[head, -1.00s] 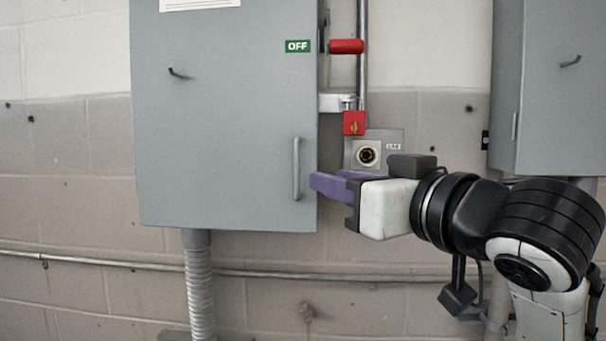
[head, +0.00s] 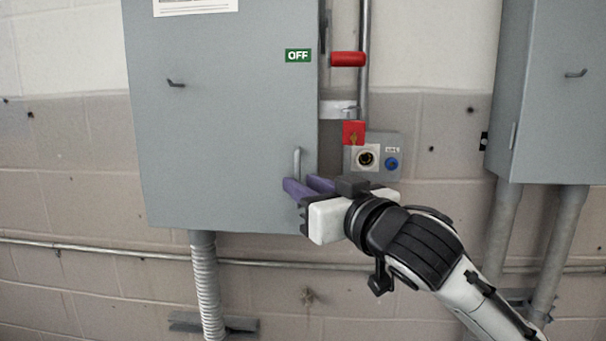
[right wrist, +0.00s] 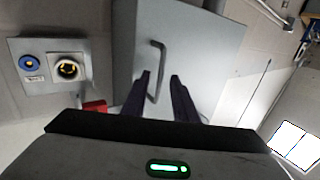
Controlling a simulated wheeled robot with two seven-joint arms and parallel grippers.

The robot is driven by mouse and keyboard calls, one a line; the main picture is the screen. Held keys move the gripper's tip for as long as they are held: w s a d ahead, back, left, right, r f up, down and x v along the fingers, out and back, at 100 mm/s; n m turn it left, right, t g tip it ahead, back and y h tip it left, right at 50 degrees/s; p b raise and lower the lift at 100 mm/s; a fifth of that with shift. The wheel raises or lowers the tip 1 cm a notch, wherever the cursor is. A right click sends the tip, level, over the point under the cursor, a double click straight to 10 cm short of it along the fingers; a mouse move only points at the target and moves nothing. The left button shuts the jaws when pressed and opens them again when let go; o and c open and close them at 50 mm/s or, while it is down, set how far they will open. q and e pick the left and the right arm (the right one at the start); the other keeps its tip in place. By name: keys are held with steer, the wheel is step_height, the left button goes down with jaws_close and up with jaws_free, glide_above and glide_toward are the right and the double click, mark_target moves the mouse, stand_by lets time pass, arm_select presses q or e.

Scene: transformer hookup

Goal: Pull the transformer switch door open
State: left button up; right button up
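The transformer switch door (head: 220,125) is the grey front of the wall cabinet, and it looks shut. Its vertical bar handle (head: 297,164) is near the lower right edge; the gripper hides its lower end in the head view. My right gripper (head: 305,185) has purple fingers and is at the handle. In the right wrist view the two fingers (right wrist: 161,82) are apart, with the handle (right wrist: 158,62) between or just in front of them. A gap shows on both sides, so no grasp is visible. My left gripper is not in view.
A red lever (head: 347,59) and a green OFF label (head: 298,56) are at the cabinet's upper right. A red block (head: 353,132) and socket box (head: 394,145) are beside the door. A second grey cabinet (head: 540,90) hangs at right.

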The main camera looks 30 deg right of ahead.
steer(key=shift+w, duration=0.55)
jaws_close()
stand_by(1.1)
